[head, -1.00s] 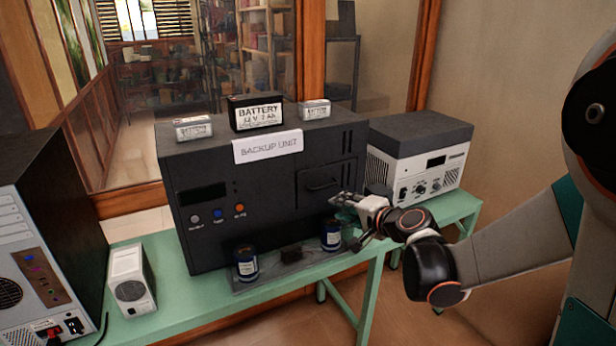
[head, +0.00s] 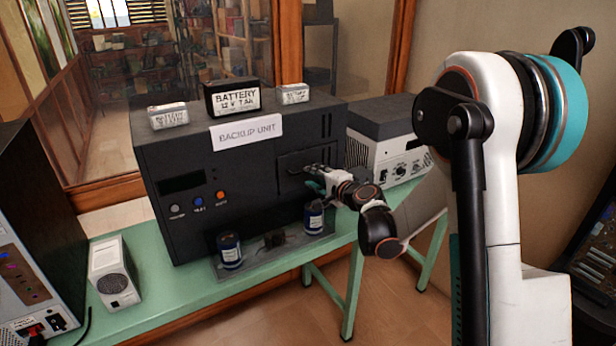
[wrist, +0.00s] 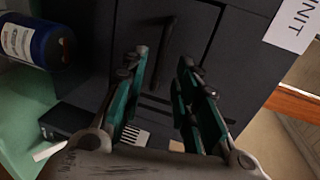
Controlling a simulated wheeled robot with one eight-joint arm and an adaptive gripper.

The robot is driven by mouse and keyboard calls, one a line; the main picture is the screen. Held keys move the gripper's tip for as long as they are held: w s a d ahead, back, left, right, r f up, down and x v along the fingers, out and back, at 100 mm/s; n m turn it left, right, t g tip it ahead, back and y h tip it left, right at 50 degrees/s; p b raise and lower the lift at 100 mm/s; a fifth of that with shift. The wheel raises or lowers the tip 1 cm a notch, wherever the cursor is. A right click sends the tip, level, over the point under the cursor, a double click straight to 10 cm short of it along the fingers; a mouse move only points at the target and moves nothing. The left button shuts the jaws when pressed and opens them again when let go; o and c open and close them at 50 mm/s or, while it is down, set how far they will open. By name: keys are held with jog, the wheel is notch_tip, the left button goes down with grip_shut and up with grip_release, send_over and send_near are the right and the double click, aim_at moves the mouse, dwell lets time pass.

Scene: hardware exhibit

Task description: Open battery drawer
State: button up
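The dark backup unit (head: 230,165) stands on the green bench with a white "BACKUP UNIT" sign (head: 247,132) on its front. A drawer panel (head: 318,158) with a dark bar handle (head: 290,168) sits at its front right and looks shut. My gripper (head: 312,178) is at the handle and partly hides the panel. In the wrist view my gripper (wrist: 162,58) is open, with teal-padded fingers either side of the handle (wrist: 164,48). I cannot tell whether they touch it.
Batteries (head: 232,97) stand on top of the unit. Two blue jars (head: 230,251) (head: 314,218) stand in front of it, one just below my gripper. A white-fronted device (head: 390,165) is at the right, a small white box (head: 112,272) at the left.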

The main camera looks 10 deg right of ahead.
aim_at(297, 158)
jog(key=x, duration=0.4)
jog(key=shift+w+a+b, duration=0.1)
jog(key=shift+w+b, duration=0.25)
jog(key=shift+b, duration=0.05)
grip_shut()
